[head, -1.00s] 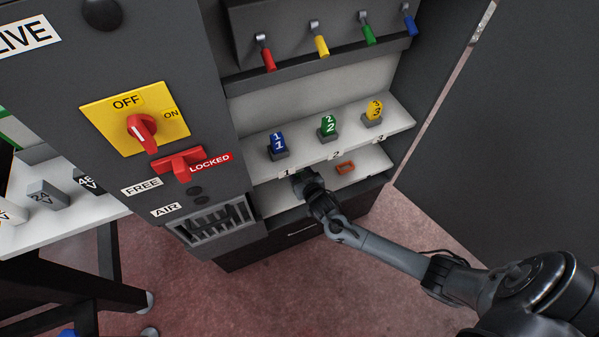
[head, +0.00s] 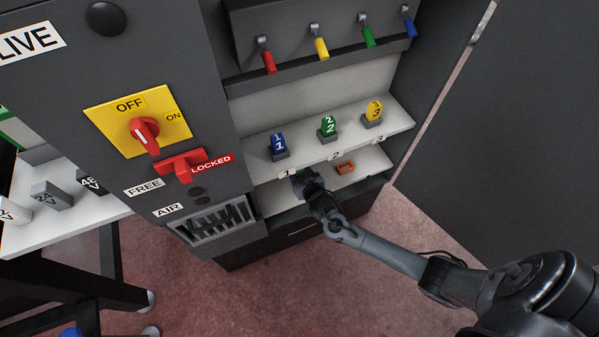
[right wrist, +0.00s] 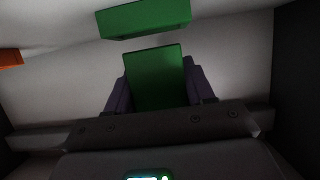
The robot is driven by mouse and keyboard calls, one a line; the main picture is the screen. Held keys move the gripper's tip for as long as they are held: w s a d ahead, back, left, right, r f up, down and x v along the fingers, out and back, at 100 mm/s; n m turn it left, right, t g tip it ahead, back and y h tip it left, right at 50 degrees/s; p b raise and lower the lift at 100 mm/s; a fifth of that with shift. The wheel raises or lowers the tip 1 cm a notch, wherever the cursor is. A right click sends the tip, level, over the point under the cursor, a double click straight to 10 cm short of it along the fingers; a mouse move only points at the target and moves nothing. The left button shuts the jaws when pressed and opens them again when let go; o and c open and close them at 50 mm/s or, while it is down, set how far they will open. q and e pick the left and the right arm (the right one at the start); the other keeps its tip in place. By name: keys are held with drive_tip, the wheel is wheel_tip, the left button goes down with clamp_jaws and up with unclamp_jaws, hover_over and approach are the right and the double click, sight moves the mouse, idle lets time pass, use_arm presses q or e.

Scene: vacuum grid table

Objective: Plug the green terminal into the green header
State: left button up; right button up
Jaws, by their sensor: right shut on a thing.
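In the right wrist view, the green terminal (right wrist: 156,80) is a green block between the two fingers of my right gripper (right wrist: 158,88), which is shut on it. The green header (right wrist: 145,18) is a wider green block just beyond it at the top of the picture. A narrow pale gap shows between the two, so they look apart. In the head view, my right gripper (head: 303,180) is at the lower shelf, below label 1. A small dark green patch shows at its tip there, too small to tell apart. My left gripper is in neither view.
An orange block (head: 345,167) lies to the right on the lower shelf (head: 372,161). Above, the upper shelf (head: 305,142) holds blue, green and yellow numbered pieces. A grey cabinet with a yellow switch plate (head: 115,140) stands left.

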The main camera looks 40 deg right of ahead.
drive_tip(key=shift+f+b, duration=0.35)
drive_tip(key=shift+f, duration=0.25)
idle(0.3)
drive_tip(key=shift+f+b, duration=0.5)
drive_tip(key=shift+f, duration=0.4)
drive_tip(key=o, duration=1)
drive_tip(key=shift+o, duration=0.5)
drive_tip(key=shift+r, duration=0.1)
